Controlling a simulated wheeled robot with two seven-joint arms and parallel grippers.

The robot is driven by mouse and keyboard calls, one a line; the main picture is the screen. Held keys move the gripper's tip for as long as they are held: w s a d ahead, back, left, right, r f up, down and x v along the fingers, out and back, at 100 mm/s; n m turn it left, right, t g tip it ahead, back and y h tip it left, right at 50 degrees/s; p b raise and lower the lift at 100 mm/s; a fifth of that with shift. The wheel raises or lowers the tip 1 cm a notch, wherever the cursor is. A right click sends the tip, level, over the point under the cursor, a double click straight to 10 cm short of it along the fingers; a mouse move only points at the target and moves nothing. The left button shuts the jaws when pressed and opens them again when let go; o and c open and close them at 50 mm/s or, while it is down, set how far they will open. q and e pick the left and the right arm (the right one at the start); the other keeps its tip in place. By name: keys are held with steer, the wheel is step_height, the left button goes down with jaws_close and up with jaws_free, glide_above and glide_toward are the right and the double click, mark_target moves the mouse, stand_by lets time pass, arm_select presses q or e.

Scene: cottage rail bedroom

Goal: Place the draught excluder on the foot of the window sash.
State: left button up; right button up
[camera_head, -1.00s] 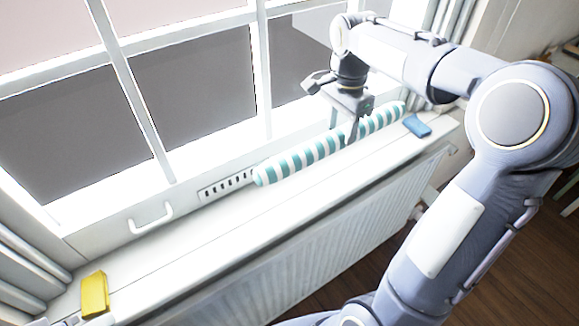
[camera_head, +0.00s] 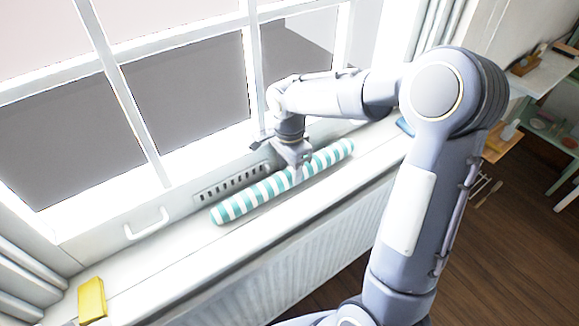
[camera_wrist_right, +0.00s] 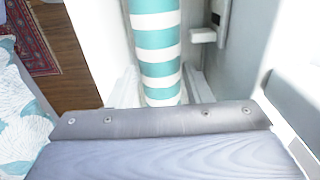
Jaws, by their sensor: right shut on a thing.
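The draught excluder (camera_head: 250,200) is a long roll with teal and white stripes. In the head view it lies along the window sill, close to the foot of the window sash (camera_head: 180,203). My right gripper (camera_head: 298,176) is shut on it near its middle. In the right wrist view the striped roll (camera_wrist_right: 157,45) runs up from between the fingers (camera_wrist_right: 160,88). I cannot tell whether the roll rests on the sill or hangs just above it. My left gripper is not in view.
A slotted vent (camera_head: 232,184) and a white handle (camera_head: 147,223) are on the sash foot. A yellow block (camera_head: 91,300) sits at the sill's left end, and a blue block (camera_head: 405,126) is partly hidden at the right. A radiator (camera_head: 290,255) is below the sill.

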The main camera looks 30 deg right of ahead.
mark_target(289, 171)
steer(key=shift+f, duration=0.2)
steer(key=o, duration=1.3)
steer(key=shift+c, duration=0.2)
steer(key=shift+r, duration=0.1)
step_height(289, 171, up, 12)
steer(key=s+a+f+n+t+y, duration=0.2)
steer(key=s+n, duration=0.5)
steer(key=s, duration=0.4)
steer(key=s+a+f+n+t+y, duration=0.1)
steer(key=s+a+f+n+t, duration=0.1)
steer(key=s+n, duration=0.5)
steer(key=shift+s+f+n+t+y, duration=0.15)
steer(key=shift+s+n+t+y, duration=0.45)
steer(key=shift+s, duration=1.45)
